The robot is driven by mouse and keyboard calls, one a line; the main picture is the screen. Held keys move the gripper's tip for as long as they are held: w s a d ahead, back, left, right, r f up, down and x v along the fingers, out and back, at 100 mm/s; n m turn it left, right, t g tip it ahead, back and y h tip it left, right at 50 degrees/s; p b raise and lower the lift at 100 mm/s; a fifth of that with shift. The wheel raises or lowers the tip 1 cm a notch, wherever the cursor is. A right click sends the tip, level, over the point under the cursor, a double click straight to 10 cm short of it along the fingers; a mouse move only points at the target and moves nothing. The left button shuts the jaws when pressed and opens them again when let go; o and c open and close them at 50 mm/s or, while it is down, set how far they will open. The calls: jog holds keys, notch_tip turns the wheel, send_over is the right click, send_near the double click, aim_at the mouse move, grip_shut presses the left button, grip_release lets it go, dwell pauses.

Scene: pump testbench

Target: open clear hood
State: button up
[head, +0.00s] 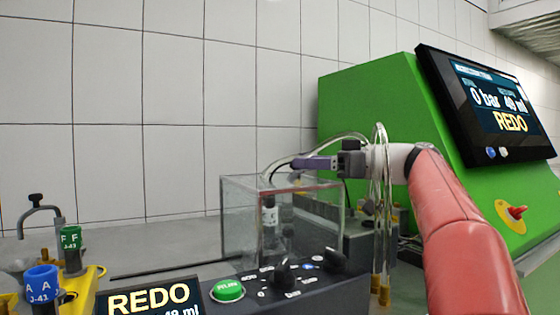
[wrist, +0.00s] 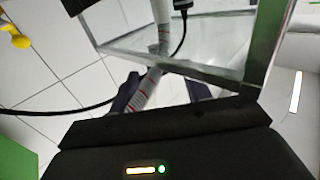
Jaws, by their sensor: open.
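The clear hood (head: 241,222) is a transparent box with thin grey edges, standing behind the control panel in the head view. It looks closed over a dark-capped cylinder (head: 269,214). In the wrist view its clear panel and metal frame (wrist: 262,45) fill the upper part. My gripper (head: 298,164) is at the hood's top, towards its back right; contact cannot be told. Its purple fingers (wrist: 160,92) are apart in the wrist view. A white tube with red marks (wrist: 146,92) shows between them; whether it lies between the fingers or beyond them is unclear.
A control panel with a green button (head: 228,290) and black knobs stands in front of the hood. A green cabinet with a screen (head: 500,105) is at right. Clear hoses (head: 379,200) hang by my wrist. Blue (head: 42,283) and green (head: 71,245) fittings stand at left.

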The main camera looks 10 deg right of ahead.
aim_at(288, 177)
jog(key=shift+x, duration=2.35)
jog(key=shift+c, duration=0.3)
grip_shut()
